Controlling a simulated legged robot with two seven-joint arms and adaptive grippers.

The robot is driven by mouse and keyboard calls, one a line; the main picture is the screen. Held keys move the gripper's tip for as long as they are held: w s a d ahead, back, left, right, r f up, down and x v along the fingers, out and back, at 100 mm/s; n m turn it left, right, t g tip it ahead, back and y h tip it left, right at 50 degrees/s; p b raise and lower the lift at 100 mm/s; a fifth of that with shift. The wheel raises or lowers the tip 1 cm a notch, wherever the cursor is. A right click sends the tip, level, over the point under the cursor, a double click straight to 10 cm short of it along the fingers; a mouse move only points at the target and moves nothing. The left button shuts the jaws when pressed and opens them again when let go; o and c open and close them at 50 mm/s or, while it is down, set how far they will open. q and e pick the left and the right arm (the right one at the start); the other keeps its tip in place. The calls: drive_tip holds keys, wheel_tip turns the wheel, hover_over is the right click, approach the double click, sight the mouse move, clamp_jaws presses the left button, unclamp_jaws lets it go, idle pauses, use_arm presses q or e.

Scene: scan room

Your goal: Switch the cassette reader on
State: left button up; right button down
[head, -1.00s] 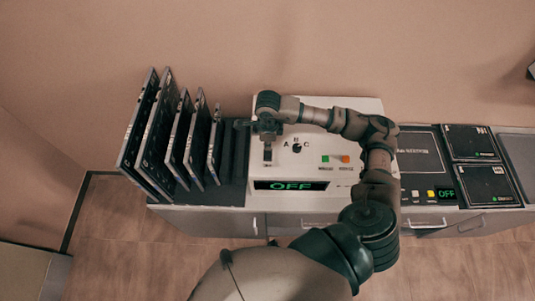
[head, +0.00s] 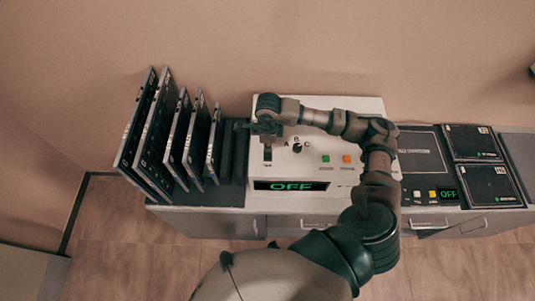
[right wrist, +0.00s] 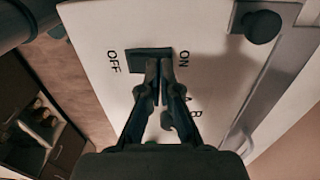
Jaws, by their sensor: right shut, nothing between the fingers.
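The cassette reader (head: 345,176) is a white box on the counter, and its front display (head: 290,186) reads OFF in green. Its dark rocker switch (right wrist: 140,60) sits between the labels OFF and ON in the right wrist view. The switch also shows in the head view (head: 267,156), on the left of the reader's top. My right gripper (right wrist: 159,64) is shut and empty, with its fingertips over the ON side of the switch; I cannot tell whether they touch it. In the head view the right gripper (head: 265,135) is partly hidden by its own wrist. My left gripper is not in view.
The reader also bears a knob (head: 297,147) marked A, B, C, a green button (head: 325,158) and an orange button (head: 347,159). Several dark cassettes (head: 150,135) stand upright in a rack at left. Flat black panels (head: 472,143) lie at right.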

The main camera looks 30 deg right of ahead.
drive_tip(key=shift+f, duration=0.25)
drive_tip(key=shift+r+p, duration=1.7)
drive_tip(key=shift+r, duration=1.85)
